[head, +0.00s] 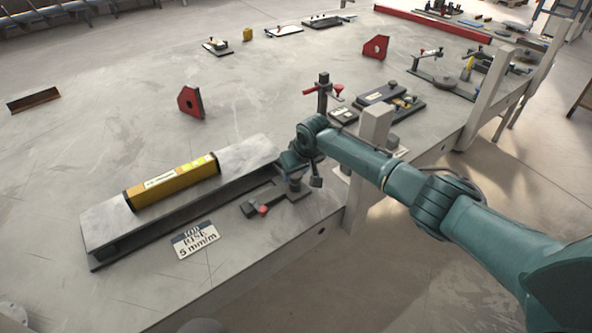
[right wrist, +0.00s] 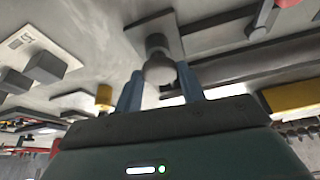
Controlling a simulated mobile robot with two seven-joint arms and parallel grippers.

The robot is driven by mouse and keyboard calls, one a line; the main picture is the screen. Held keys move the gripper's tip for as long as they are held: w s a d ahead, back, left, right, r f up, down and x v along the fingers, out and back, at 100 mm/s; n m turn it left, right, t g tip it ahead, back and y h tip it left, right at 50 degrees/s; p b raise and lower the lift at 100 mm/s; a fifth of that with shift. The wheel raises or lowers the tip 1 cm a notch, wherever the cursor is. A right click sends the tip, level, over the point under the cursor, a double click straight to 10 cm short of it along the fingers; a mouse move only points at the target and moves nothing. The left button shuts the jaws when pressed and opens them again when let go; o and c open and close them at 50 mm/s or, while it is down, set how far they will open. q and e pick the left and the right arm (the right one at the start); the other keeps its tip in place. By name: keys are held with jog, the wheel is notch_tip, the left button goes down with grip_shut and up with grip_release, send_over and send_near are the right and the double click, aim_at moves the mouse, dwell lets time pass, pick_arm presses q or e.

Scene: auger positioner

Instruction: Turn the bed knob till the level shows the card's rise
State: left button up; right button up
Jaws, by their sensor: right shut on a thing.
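A yellow level (head: 170,183) lies along the top of a long grey bed (head: 250,153) on the table; its bubble is too small to read. A card (head: 196,240) in front of the bed reads "JOB RISE 5 mm/m". My right gripper (head: 303,174) is at the bed's right end, pointing down. In the right wrist view its two blue fingers are shut around a rounded grey knob (right wrist: 158,70) on a short post above a plate. The knob is mostly hidden in the head view. My left gripper is not in view.
A clamp with a red knob (head: 263,210) sits just in front of the bed's right end. A post with a red handle (head: 323,92) stands behind my right gripper. A red angle block (head: 190,101) stands behind the bed. The table left of it is mostly clear.

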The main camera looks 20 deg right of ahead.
dwell(0.5)
jog(key=o, duration=0.9)
jog(key=shift+o, duration=0.2)
jog(key=v, duration=1.3)
jog(key=shift+s+d, duration=0.1)
